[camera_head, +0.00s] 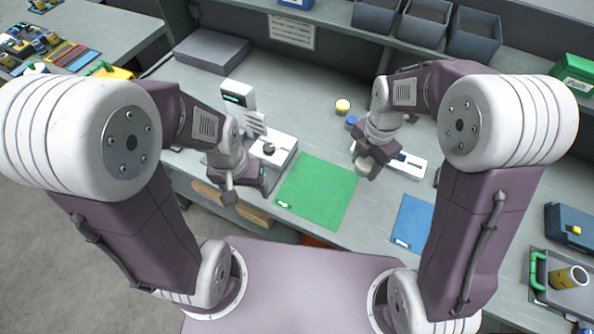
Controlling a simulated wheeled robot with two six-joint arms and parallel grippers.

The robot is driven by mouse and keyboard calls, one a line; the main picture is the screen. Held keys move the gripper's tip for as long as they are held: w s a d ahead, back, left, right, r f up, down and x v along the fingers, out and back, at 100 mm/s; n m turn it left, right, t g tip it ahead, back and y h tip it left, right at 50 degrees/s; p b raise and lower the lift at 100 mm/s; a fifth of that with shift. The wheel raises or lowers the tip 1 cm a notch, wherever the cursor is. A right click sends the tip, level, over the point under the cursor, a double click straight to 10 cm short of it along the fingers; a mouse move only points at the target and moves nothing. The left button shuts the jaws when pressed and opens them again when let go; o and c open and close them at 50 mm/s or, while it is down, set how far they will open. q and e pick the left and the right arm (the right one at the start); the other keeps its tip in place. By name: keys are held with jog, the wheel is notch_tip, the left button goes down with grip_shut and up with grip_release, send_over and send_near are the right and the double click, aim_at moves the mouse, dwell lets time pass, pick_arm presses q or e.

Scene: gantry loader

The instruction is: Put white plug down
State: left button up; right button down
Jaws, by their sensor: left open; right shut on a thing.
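My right gripper (367,160) is shut on a small pale, off-white piece, the white plug (364,167). It holds the plug over the bench, between the green mat (317,193) and a white device with blue parts (414,166). The gripper hides part of the plug, and I cannot tell its gap to the bench. My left gripper (246,190) is open and empty near the front edge of the bench, left of the green mat.
A white device with a dark knob (283,147) stands behind my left gripper. A yellow-and-white round piece (343,105) and a blue one (352,122) stand behind my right gripper. A blue mat (411,222) lies right of the green mat. Grey bins (423,22) line the back.

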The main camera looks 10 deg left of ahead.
jog(key=p, duration=0.1)
send_over(317, 188)
notch_tip(317, 188, down, 7)
jog(key=shift+d+f, duration=0.1)
jog(key=shift+f, duration=0.2)
notch_tip(317, 188, down, 3)
jog(key=shift+s+r+p, duration=0.1)
jog(key=shift+p, duration=0.25)
jog(key=shift+f, duration=0.35)
